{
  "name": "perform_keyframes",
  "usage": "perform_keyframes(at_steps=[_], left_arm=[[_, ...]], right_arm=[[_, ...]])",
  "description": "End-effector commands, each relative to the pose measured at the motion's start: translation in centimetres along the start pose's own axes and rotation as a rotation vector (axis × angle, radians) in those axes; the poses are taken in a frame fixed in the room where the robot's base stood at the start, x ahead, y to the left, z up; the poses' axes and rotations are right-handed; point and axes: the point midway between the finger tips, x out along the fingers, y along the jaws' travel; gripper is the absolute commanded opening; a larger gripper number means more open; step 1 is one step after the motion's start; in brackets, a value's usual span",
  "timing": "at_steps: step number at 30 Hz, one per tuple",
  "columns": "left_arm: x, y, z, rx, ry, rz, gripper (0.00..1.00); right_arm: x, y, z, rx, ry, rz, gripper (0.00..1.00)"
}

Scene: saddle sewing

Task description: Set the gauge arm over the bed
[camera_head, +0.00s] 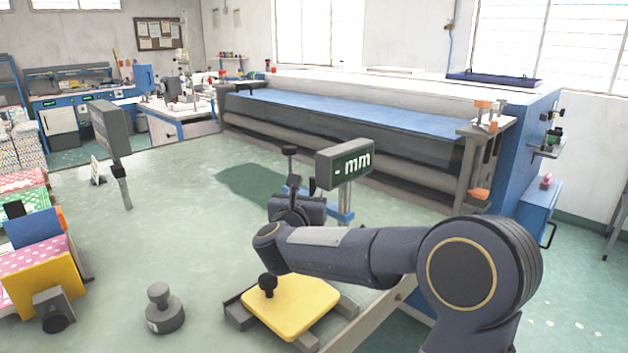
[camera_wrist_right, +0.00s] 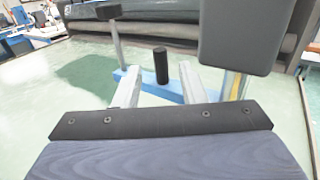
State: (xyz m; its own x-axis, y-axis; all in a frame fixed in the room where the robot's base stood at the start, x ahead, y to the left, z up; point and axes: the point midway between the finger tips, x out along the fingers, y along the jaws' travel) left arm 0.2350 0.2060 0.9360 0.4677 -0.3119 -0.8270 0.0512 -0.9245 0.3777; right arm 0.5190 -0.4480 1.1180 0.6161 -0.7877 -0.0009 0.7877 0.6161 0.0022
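A gauge with a grey display (camera_head: 345,163) reading "- mm" stands on a post over a blue base (camera_head: 345,215) on the green table. The wrist view shows the display's back (camera_wrist_right: 250,35), a black-capped grey post (camera_wrist_right: 108,12), and a short black knob (camera_wrist_right: 162,65) at the blue base. I cannot tell which part is the gauge arm or the bed. My right gripper (camera_head: 297,195) is at the gauge's near side, partly hidden by its own wrist. Its pale fingers (camera_wrist_right: 160,77) are apart, with the knob between them in the picture; contact is unclear. My left gripper is out of view.
A yellow pad (camera_head: 290,308) with a black knob sits in a grey frame at the front. A grey weight (camera_head: 164,308) stands left of it. Another display (camera_head: 108,130) stands back left. The middle left table is clear.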

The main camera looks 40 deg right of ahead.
Motion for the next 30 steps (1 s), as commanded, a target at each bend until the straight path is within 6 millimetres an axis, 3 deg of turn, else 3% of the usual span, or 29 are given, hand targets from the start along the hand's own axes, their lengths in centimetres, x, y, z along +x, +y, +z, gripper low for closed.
perform_keyframes(at_steps=[12, 18, 25, 30], left_arm=[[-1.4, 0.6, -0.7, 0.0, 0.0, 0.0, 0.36], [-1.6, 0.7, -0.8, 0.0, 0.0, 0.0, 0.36], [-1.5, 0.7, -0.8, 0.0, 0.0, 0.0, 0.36], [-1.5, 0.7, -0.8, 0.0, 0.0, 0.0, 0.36]], right_arm=[[6.2, 0.0, 0.1, -0.003, 0.0, -0.002, 0.37], [7.3, 0.0, 0.0, -0.002, 0.0, 0.001, 0.37], [7.4, 0.0, 0.0, -0.002, 0.0, 0.001, 0.37], [7.4, 0.0, 0.0, -0.002, 0.0, 0.001, 0.15]])
